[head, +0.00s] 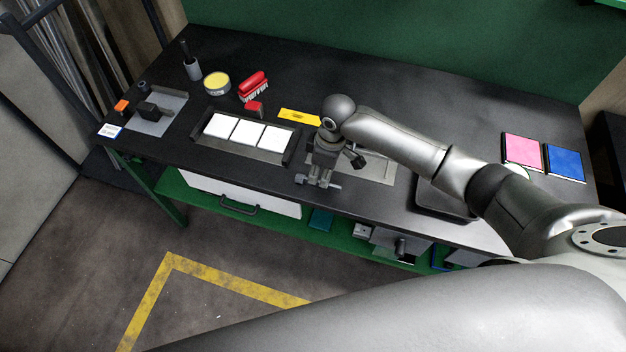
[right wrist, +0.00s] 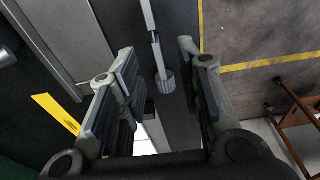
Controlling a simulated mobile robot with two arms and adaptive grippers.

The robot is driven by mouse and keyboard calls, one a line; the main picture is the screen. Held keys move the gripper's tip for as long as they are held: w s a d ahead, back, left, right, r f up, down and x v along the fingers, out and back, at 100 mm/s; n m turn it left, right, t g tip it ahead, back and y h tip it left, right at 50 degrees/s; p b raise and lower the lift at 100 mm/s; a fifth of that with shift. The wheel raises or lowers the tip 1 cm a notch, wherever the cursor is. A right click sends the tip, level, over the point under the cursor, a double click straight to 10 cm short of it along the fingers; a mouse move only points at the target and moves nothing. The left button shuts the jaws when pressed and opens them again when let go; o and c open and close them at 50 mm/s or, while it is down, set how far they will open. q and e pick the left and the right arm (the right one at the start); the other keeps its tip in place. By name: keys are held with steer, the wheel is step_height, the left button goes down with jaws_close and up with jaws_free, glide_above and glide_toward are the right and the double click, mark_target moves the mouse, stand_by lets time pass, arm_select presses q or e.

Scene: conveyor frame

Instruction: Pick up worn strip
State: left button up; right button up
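My right gripper (head: 320,178) points down near the front edge of the black bench, just right of the frame with white plates. In the right wrist view its two fingers (right wrist: 160,86) stand apart with nothing clamped between them. A thin light grey rod (right wrist: 153,38) with a ribbed knob (right wrist: 165,83) shows beyond the gap between the fingers. I cannot tell which piece is the worn strip. The dark frame (head: 262,154) holds white plates (head: 247,132) in a row. My left gripper is not in view.
A yellow label (head: 299,116) lies behind the frame. A red brush (head: 254,84), a yellow-topped tin (head: 217,83) and a dark cup (head: 193,69) stand at the back left. A dark tray (head: 440,204) lies right of the gripper. Pink (head: 522,150) and blue (head: 565,162) panels lie far right.

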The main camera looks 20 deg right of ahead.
mark_target(319, 182)
steer(key=shift+w+a+f+p, duration=0.15)
steer(key=shift+f+p, duration=0.2)
steer(key=shift+f, duration=0.95)
steer(key=shift+w+a+f+p, duration=0.15)
steer(key=shift+f+p, duration=0.2)
steer(key=shift+f, duration=0.95)
steer(key=shift+d, duration=0.1)
jaws_close()
